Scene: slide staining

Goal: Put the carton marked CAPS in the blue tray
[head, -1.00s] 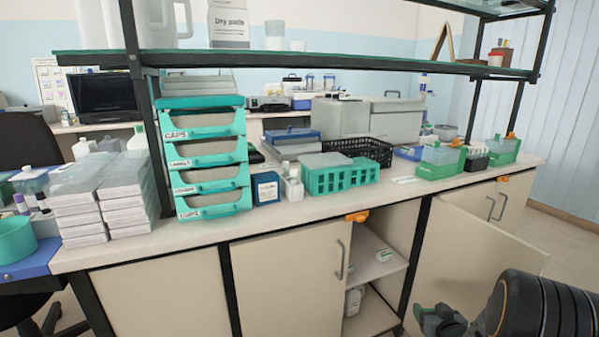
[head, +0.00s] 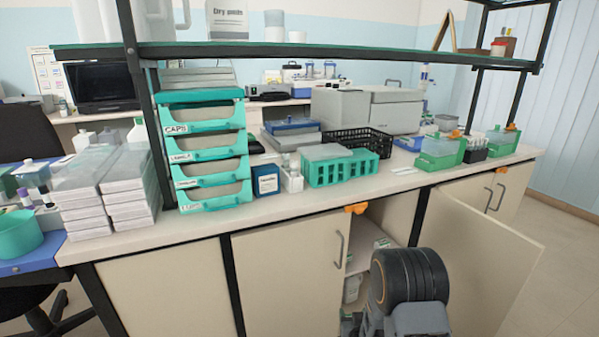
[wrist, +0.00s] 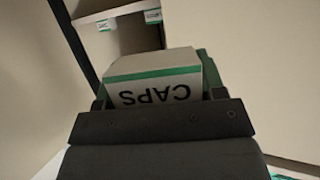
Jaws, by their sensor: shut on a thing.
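In the wrist view a pale carton with a green band, marked CAPS (wrist: 157,90), sits between the jaws of my gripper (wrist: 154,100); its lettering appears upside down. My gripper is shut on it. In the head view my arm is at the lower right, in front of the open cabinet, and the carton cannot be made out there. A low blue thing that may be the blue tray (head: 406,144) lies on the bench at the right, partly hidden behind a green rack. A blue surface (head: 30,262) also shows at the far left.
An open cabinet door (head: 480,260) stands out at the right. Small cartons (head: 382,243) are on the cabinet shelf. Teal drawers (head: 205,150), one labelled CAPS, a green basket (head: 340,172) and a black crate (head: 358,143) stand on the bench under an overhead shelf.

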